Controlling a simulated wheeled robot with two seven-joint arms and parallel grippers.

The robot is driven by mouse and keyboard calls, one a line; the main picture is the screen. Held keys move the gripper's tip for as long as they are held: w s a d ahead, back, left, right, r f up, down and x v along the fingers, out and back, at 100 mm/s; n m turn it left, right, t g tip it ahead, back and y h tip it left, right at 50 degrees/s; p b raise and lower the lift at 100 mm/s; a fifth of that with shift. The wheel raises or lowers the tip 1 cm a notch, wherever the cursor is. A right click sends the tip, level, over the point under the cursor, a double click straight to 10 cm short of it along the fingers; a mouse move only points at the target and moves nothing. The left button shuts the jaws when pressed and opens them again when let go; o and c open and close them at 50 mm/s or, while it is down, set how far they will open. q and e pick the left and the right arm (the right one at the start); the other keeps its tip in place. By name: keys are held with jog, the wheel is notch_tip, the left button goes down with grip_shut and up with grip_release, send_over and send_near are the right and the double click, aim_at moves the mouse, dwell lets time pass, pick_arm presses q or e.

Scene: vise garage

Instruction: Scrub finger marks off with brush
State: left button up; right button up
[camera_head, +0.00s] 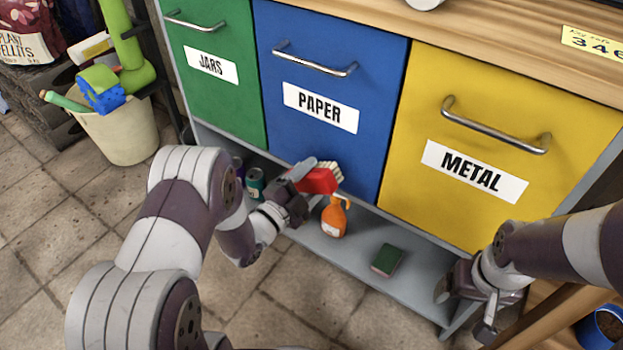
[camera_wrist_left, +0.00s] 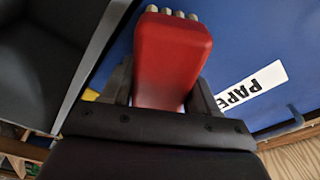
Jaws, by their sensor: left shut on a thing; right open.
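My left gripper (camera_head: 303,178) is shut on a red brush (camera_head: 318,181) with pale bristles, held low in front of the blue PAPER drawer (camera_head: 325,90). In the left wrist view the brush's red body (camera_wrist_left: 170,62) sits between the fingers, its bristles at the top toward the blue front. I cannot tell whether the bristles touch the drawer. No finger marks can be made out on the drawer fronts. My right gripper (camera_head: 465,310) is open and empty at the lower right, by the end of the grey shelf.
On the grey shelf (camera_head: 350,262) stand an orange spray bottle (camera_head: 334,218), a green sponge (camera_head: 387,260) and a dark green can (camera_head: 255,184). The green JARS (camera_head: 205,95) and yellow METAL (camera_head: 480,95) drawers flank the blue one. A beige bucket (camera_head: 122,135) stands left.

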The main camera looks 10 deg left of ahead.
aim_at(307, 186)
pick_arm(q)
jog(key=shift+b+x, duration=0.3)
jog(key=shift+x, duration=0.7)
jog(key=shift+s+d, duration=0.2)
jog(key=shift+d, duration=0.35)
jog(key=shift+s+d, duration=0.25)
jog(key=shift+d, duration=0.25)
jog(key=shift+s+d+p, duration=0.2)
jog(key=shift+d+p, duration=0.1)
jog(key=shift+d, duration=0.25)
jog(key=shift+w+a+r+b, duration=0.1)
jog(key=shift+w+a, duration=0.15)
jog(key=shift+a, duration=0.3)
jog(key=shift+w+a+f+b, duration=0.1)
jog(key=shift+w+a, duration=0.2)
jog(key=shift+a, duration=0.2)
jog(key=shift+w+a+r+b, duration=0.1)
jog(key=shift+w+a, duration=0.15)
jog(key=shift+a, duration=0.3)
jog(key=shift+w+a, duration=0.1)
jog(key=shift+c, duration=0.5)
jog(key=shift+r, duration=0.1)
jog(key=p+v, duration=0.1)
jog(key=v, duration=0.4)
jog(key=shift+d+p, duration=0.25)
jog(key=shift+p, duration=0.15)
jog(key=shift+s+a, duration=0.15)
jog(key=shift+s, duration=0.45)
